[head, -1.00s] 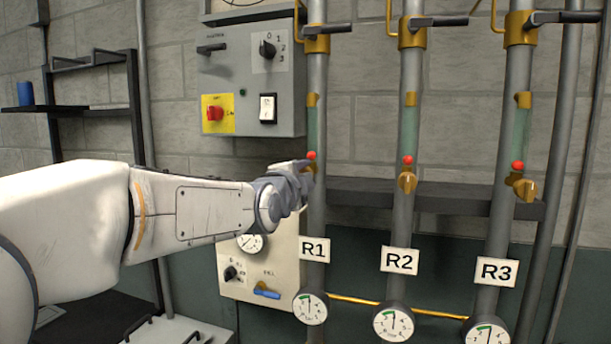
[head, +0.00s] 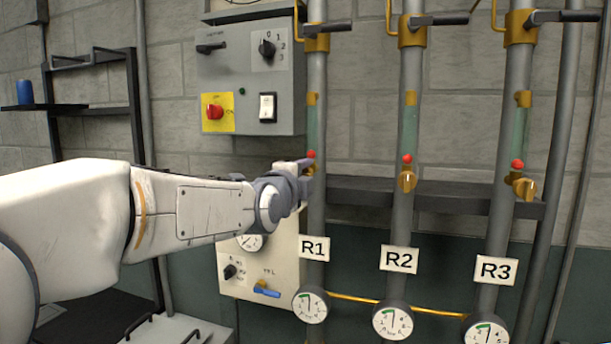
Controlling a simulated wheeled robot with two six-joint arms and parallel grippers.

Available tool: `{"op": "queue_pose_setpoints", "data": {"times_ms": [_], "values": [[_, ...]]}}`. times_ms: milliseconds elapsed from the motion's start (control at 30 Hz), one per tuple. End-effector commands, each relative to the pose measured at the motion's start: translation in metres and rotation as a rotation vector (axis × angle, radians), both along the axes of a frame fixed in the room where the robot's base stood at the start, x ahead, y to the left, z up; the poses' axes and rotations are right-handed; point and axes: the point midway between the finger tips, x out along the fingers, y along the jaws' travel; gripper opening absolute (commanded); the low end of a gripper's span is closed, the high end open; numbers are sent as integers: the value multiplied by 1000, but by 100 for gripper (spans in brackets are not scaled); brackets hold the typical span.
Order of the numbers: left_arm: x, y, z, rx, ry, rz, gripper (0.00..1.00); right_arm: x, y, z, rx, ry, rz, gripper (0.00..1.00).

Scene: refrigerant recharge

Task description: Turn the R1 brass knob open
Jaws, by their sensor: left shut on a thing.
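The R1 pipe (head: 317,215) is the leftmost of three grey pipes and carries the R1 label (head: 314,248). My left gripper (head: 306,172) is at this pipe, just below the red ball (head: 311,155), and is shut on the R1 brass knob. The knob is almost wholly hidden behind the fingers, so its angle cannot be read. The R1 gauge (head: 310,305) sits below the label. The R2 brass knob (head: 407,181) and R3 brass knob (head: 522,186) show uncovered on their pipes. My right gripper is not in view.
A grey control box (head: 250,80) with switches is on the wall at upper left of R1. A cream panel (head: 262,270) with a blue handle lies below my forearm. A dark shelf (head: 450,200) runs behind the pipes. Lever handles (head: 330,27) stick out above.

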Motion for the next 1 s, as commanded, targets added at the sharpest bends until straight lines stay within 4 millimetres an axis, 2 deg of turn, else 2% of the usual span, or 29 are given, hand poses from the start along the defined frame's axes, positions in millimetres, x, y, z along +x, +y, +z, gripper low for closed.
{"op": "queue_pose_setpoints", "data": {"times_ms": [33,67,100,467,567,767,1000], "values": [[0,-1,-2,3,3,-2,52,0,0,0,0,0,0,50],[0,-1,-2,3,4,-2,64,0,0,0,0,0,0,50],[0,-1,-2,3,3,-2,71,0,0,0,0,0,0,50],[-4,1,-1,0,0,-1,71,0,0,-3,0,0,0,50],[-14,4,-2,-1,-1,-1,71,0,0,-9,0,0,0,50],[-52,16,-3,-1,-2,-2,71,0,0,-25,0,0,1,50],[-89,28,-1,0,1,-2,71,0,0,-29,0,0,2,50]]}}
